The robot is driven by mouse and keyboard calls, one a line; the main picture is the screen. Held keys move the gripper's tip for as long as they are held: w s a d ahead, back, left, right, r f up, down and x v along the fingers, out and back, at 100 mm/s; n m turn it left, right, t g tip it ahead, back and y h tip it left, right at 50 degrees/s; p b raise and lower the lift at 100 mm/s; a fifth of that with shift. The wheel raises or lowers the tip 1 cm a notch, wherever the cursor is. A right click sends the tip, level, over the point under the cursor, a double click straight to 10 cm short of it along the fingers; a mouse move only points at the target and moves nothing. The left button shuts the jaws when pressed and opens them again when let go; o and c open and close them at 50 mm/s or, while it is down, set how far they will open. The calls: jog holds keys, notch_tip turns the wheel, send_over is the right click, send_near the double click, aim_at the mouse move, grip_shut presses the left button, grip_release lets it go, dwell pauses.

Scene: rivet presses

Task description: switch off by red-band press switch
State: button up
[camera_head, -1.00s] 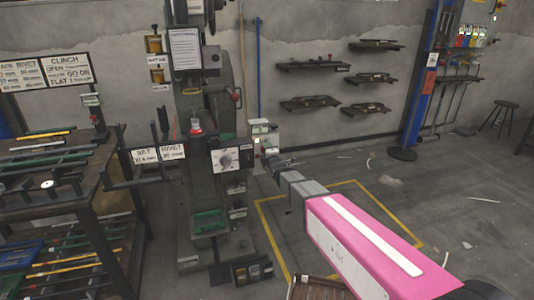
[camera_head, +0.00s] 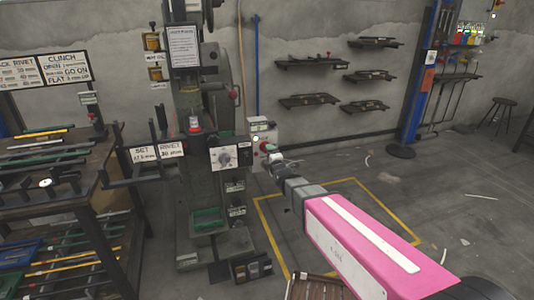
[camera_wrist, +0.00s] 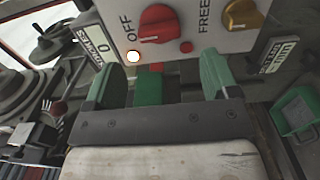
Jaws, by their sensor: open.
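A dark press (camera_head: 205,195) stands in the middle of the head view, with a small part showing red (camera_head: 195,122) at its front. A pale switch box (camera_head: 262,130) is at its right side. In the wrist view the box carries a red knob (camera_wrist: 159,24) beside the word OFF and a yellow knob (camera_wrist: 243,14) beside FREE. The red knob also shows in the head view (camera_head: 265,146). My gripper (camera_wrist: 160,77) is open and empty, its green-tipped fingers apart just below the red knob in the picture. It also shows in the head view (camera_head: 274,158).
A white lamp (camera_wrist: 133,57) is lit on the box. A green tray (camera_wrist: 296,114) lies at the right of the wrist view. A rack of rods (camera_head: 45,150) stands left of the press. Floor inside the yellow lines (camera_head: 345,195) is mostly clear.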

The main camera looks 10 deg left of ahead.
jog(key=v, duration=0.4)
jog(key=shift+s+d, duration=0.15)
jog(key=s+d+f+m+g+h, duration=0.1)
jog(key=d+f+m+g+h, duration=0.25)
jog(key=d+f+m, duration=0.6)
jog(key=s+d+f+m+g+h, duration=0.1)
jog(key=d+f+m+g+h, duration=0.25)
jog(key=d, duration=1.05)
jog(key=s+d+f+m+g+h, duration=0.2)
jog(key=s+d+m+g, duration=0.6)
jog(key=s+d+m, duration=0.3)
jog(key=s+d, duration=0.2)
jog(key=d, duration=0.2)
jog(key=shift+s+d+h, duration=0.25)
jog(key=shift+d+h, duration=0.05)
jog(key=shift+d, duration=0.1)
